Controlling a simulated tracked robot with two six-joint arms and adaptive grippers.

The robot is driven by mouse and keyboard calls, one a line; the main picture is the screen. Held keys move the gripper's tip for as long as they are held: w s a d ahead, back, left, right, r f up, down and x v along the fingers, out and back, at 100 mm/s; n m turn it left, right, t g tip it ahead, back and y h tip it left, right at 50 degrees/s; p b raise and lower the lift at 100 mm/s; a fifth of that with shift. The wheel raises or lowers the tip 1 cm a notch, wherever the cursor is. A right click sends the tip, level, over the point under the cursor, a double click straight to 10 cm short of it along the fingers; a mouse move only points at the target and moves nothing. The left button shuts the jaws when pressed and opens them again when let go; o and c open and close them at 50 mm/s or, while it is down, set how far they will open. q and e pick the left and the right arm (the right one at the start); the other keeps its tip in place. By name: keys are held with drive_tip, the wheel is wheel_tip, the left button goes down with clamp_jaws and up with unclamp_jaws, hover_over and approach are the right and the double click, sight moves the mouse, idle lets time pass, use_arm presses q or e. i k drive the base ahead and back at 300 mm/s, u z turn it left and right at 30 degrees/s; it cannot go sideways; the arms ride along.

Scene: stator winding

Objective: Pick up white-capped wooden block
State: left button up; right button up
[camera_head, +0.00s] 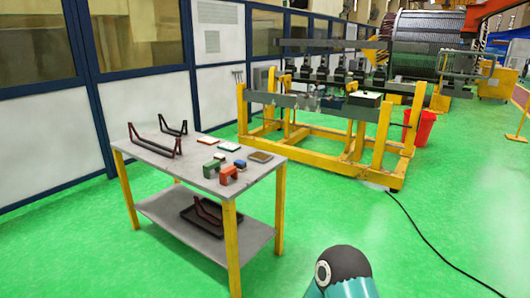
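Two small flat white-topped pieces lie on the grey table top. One white-topped piece (208,140) shows a reddish-brown edge. The other white-topped piece (229,146) shows a teal edge. Either could be the white-capped wooden block, but they are too small to tell. A pale-topped piece (365,98) also sits on the yellow frame's bar, its material unclear. Neither gripper is in view.
The table (180,160) also holds a green block (213,166), an orange block (231,174), a brown tray-like piece (260,157) and dark red-black brackets (155,147). A dark tray (215,220) lies on its lower shelf. The yellow frame (330,150) stands behind. A black cable (425,240) crosses the green floor.

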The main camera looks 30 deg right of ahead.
sight(220, 157)
drive_tip(key=z, duration=0.25)
drive_tip(key=i, duration=0.95)
drive_tip(key=z, duration=0.25)
drive_tip(key=k, duration=0.85)
drive_tip(key=z, duration=0.2)
drive_tip(key=i, duration=0.85)
drive_tip(key=u, duration=0.1)
